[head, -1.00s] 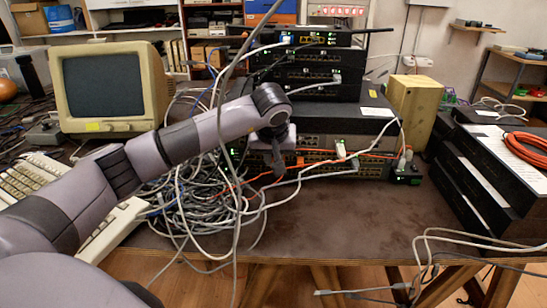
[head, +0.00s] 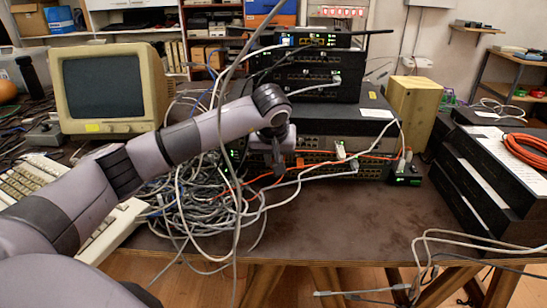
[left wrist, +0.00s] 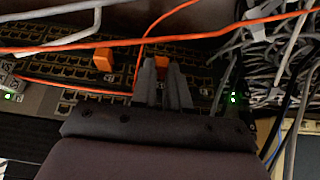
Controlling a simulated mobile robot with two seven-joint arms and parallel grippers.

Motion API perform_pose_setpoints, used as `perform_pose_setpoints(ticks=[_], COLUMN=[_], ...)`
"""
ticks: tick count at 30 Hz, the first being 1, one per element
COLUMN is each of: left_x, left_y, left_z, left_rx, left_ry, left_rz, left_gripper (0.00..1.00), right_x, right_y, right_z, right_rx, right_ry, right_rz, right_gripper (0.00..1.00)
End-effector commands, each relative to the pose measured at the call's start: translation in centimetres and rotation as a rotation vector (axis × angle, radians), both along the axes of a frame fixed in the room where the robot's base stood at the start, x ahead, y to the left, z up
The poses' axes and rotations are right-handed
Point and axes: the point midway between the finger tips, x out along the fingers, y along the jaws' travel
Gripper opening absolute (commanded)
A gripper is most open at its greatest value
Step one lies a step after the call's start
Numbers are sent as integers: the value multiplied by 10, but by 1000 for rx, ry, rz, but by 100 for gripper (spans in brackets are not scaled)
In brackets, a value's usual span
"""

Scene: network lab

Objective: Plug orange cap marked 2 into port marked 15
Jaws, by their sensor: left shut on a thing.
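My left gripper (head: 279,168) is at the front of the lower rack switch (head: 345,172). In the left wrist view its fingers (left wrist: 166,78) are shut on an orange cap (left wrist: 161,62), which shows only in part between and behind the fingertips, against the rows of ports. I cannot tell whether the cap is inside a port. A second orange cap (left wrist: 103,60) sits at the port rows, apart from the fingers; it also shows right of the gripper in the head view (head: 300,162). The numbers on caps and ports are too small to read. My right gripper is not in view.
An orange cable (left wrist: 220,31) and a white cable (left wrist: 68,41) cross in front of the ports. A tangle of grey cables (head: 200,205) lies left of the gripper. More switches (head: 318,75) are stacked above.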

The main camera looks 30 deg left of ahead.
Motion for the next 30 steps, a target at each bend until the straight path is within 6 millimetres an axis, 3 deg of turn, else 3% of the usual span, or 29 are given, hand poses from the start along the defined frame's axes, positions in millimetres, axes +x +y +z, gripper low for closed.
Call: perform_pose_setpoints(ticks=[3,4,6,17,30], left_x=[2,2,2,0,-25], left_y=[1,1,1,0,-15], left_z=[0,0,0,5,59], left_rx=[0,0,0,0,1], left_ry=[0,0,0,-2,-3], left_rz=[0,0,0,0,0], left_gripper=[0,21,44,44,44], right_x=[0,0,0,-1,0], right_y=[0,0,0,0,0], right_z=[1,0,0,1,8], right_rx=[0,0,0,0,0], right_ry=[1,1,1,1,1], right_rz=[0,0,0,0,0], right_gripper=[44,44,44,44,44])
